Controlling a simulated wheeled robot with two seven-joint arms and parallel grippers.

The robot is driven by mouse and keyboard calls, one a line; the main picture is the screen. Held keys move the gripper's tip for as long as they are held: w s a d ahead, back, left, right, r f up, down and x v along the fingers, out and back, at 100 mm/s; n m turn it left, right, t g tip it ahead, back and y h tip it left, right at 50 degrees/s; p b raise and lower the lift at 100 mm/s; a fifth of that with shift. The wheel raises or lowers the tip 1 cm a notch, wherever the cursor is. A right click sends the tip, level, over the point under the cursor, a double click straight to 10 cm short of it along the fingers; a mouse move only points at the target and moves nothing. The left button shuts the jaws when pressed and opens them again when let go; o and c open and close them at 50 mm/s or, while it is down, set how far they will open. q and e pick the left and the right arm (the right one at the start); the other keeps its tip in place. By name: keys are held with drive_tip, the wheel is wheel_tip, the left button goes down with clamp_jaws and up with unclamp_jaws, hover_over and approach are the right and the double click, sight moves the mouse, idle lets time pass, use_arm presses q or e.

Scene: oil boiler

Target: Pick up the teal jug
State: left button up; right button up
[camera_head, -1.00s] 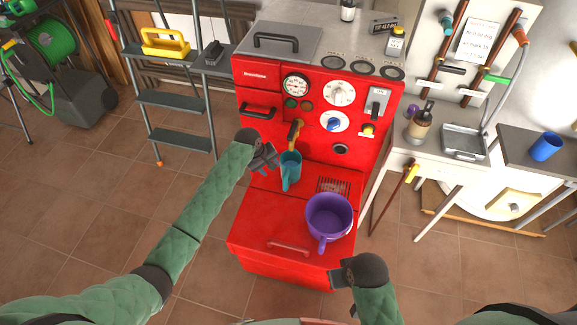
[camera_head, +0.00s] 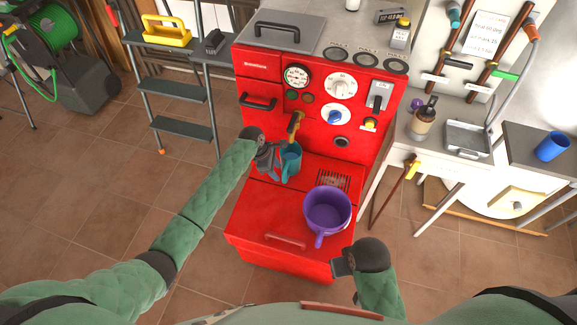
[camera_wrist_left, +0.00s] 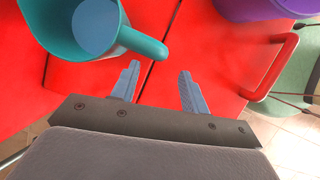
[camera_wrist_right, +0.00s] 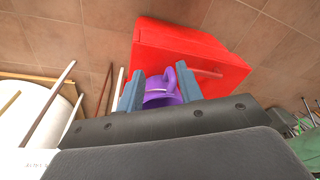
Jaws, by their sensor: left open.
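The teal jug (camera_head: 291,160) stands on the red boiler's ledge under the brass tap. In the left wrist view the jug (camera_wrist_left: 68,28) is at the upper left, and its handle (camera_wrist_left: 143,43) points toward the space in front of my fingers. My left gripper (camera_head: 272,165) is right beside the jug in the head view. In the left wrist view the gripper (camera_wrist_left: 160,88) is open with nothing between its fingers, the handle just beyond the tips. My right gripper (camera_wrist_right: 160,85) is open, near the boiler's front right corner, apart from the purple pot (camera_head: 327,209).
The red boiler (camera_head: 262,215) has a brass tap (camera_head: 295,124) above the jug and a front handle (camera_head: 285,240). The purple pot sits on its lower top, right of the jug. A stepladder (camera_head: 180,92) stands left, and a workbench (camera_head: 450,165) stands right.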

sight(283, 175)
use_arm(q)
drive_tip(key=x, duration=0.2)
drive_tip(key=p+x, duration=0.1)
drive_tip(key=x, duration=0.1)
drive_tip(key=shift+w+d+f, duration=0.1)
drive_tip(key=shift+d+f, duration=0.15)
drive_tip(key=shift+d, duration=0.15)
drive_tip(key=shift+d+f, duration=0.1)
drive_tip(key=shift+f, duration=0.25)
use_arm(e)
drive_tip(key=f, duration=0.2)
drive_tip(key=w+f, duration=0.1)
drive_tip(key=f, duration=0.1)
drive_tip(key=shift+a+f, duration=0.1)
drive_tip(key=shift+f, duration=0.15)
use_arm(q)
clamp_jaws()
use_arm(e)
drive_tip(key=shift+s, duration=0.1)
